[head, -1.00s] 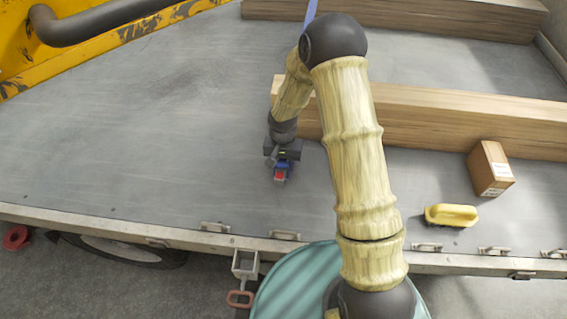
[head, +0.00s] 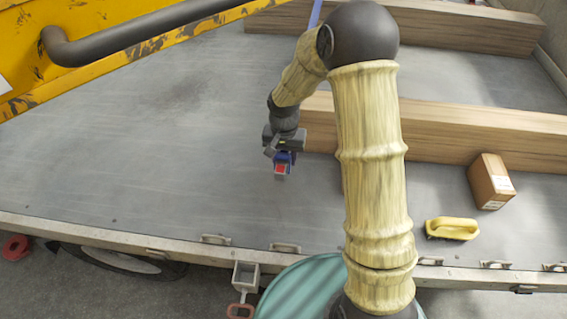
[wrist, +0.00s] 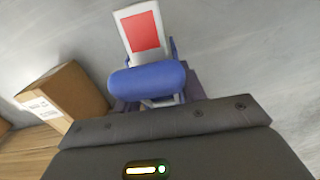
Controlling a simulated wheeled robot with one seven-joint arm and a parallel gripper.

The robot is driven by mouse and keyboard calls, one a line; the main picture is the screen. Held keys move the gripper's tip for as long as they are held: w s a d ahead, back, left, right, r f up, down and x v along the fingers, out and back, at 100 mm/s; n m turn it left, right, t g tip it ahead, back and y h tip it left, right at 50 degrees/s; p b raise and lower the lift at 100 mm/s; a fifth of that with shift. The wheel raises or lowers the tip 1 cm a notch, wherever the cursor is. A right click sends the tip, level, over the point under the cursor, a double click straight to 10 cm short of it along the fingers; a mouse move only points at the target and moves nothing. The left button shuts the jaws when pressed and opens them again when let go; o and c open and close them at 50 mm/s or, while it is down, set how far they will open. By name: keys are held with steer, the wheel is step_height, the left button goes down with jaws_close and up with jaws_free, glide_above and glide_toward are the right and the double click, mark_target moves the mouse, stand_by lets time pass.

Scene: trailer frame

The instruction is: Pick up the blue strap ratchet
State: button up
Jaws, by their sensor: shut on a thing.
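The blue strap ratchet (wrist: 150,82) shows large in the wrist view, with a blue rounded bar and a pale plate bearing a red patch. In the head view the ratchet (head: 281,168) is small, at the lower end of my arm, with its red patch facing down and toward the camera. My gripper (head: 283,153) is shut on it. The gripper body fills the bottom of the wrist view, and the fingers are mostly hidden there behind the ratchet. I cannot tell exactly how far the ratchet is above the grey trailer deck (head: 150,150).
Long timber beams (head: 470,130) lie to the right and at the back. A cardboard box (head: 490,181) and a yellow handled tool (head: 452,228) sit on the deck at right. A yellow frame with a dark rail (head: 150,35) stands at upper left. The left deck is clear.

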steer(key=shift+w, duration=0.15)
steer(key=shift+d, duration=0.15)
steer(key=d+f+n, duration=0.1)
steer(key=d, duration=0.2)
steer(key=d+f+n, duration=0.1)
steer(key=d+f, duration=0.1)
steer(key=d, duration=0.2)
steer(key=d+f+n, duration=0.1)
steer(key=d, duration=0.2)
steer(key=shift+w+d+f, duration=0.15)
steer(key=shift+w+f, duration=0.1)
steer(key=shift+f, duration=0.1)
